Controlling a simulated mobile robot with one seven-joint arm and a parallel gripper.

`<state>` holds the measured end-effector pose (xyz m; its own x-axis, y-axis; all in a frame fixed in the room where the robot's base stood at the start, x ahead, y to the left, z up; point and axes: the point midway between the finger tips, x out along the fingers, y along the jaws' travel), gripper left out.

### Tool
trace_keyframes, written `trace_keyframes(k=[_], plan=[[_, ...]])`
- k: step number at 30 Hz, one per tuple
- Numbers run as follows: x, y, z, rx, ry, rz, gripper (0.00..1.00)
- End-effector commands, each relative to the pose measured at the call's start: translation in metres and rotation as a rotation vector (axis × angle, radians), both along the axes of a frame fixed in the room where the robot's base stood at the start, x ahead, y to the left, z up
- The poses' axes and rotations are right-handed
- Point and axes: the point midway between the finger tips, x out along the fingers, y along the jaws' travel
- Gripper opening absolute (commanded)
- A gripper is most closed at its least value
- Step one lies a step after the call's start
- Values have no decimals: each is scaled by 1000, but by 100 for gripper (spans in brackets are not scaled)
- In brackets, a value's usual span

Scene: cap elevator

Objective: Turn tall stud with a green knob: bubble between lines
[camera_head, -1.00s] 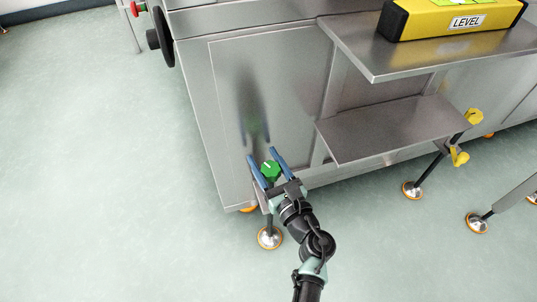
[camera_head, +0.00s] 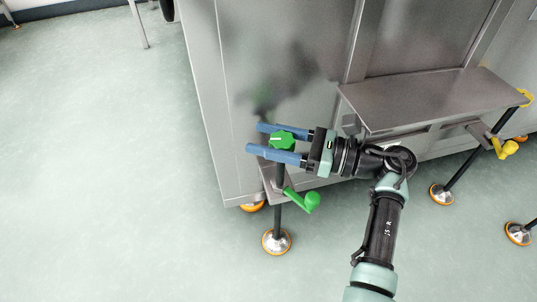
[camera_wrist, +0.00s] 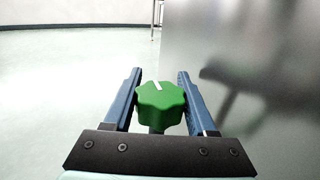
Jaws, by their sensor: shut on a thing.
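The green knob (camera_head: 283,141) is lobed with a white mark on top. It sits on top of the tall dark stud (camera_head: 277,218) at the machine's lower corner. My gripper (camera_head: 255,138) reaches in from the right with its two blue fingers on either side of the knob, shut on it. The wrist view also shows the green knob (camera_wrist: 160,102) between the fingers, its white mark pointing roughly away from me. The level and its bubble are out of view.
A green lever (camera_head: 306,201) sticks out below the knob. A steel shelf (camera_head: 430,98) lies right of my gripper. A stud with a yellow lever (camera_head: 505,148) stands further right. The machine's panel (camera_head: 285,60) is close behind the fingers. The floor at left is clear.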

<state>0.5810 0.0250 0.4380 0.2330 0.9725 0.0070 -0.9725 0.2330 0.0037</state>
Motion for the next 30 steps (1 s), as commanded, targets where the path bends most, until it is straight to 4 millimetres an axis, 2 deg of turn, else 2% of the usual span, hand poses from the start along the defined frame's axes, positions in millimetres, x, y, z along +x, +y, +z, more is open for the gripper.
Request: trace_keyframes(k=[12,30], plan=[[-2,2,3,-4,-2,179,1],[-4,1,4,-1,-6,214,1]])
